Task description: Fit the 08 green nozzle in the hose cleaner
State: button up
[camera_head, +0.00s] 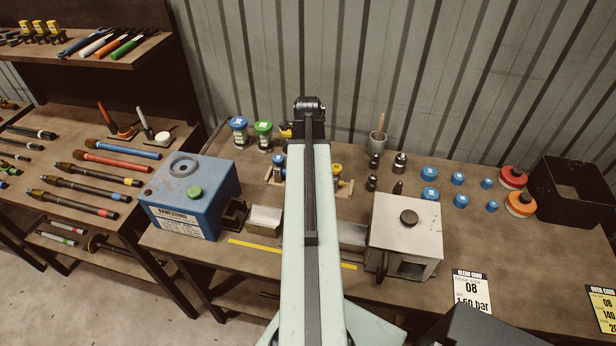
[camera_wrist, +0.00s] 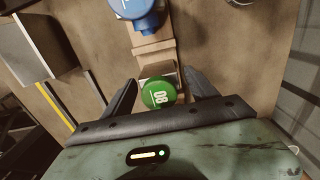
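The green nozzle (camera_wrist: 158,94), marked 08, is in the wrist view at a pale wooden rack (camera_wrist: 153,48). My gripper (camera_wrist: 160,92) is open, with one dark finger on each side of the green cap and a visible gap on both sides. In the head view my arm hides the green nozzle and my fingertips. A blue-capped nozzle (camera_head: 278,163) and a yellow-capped one (camera_head: 336,170) show on either side of my arm. A blue machine (camera_head: 190,198) with a round top port and green knob stands at left; I cannot tell whether it is the hose cleaner.
A white metal box machine (camera_head: 405,235) stands right of my arm. Blue-lidded (camera_head: 239,130) and green-lidded (camera_head: 263,134) jars stand behind the rack. A card (camera_head: 471,292) reads 08.

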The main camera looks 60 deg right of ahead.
grip_shut()
notch_tip(320, 180, up, 10)
jog(key=p, duration=1)
jog(key=shift+r, duration=0.15)
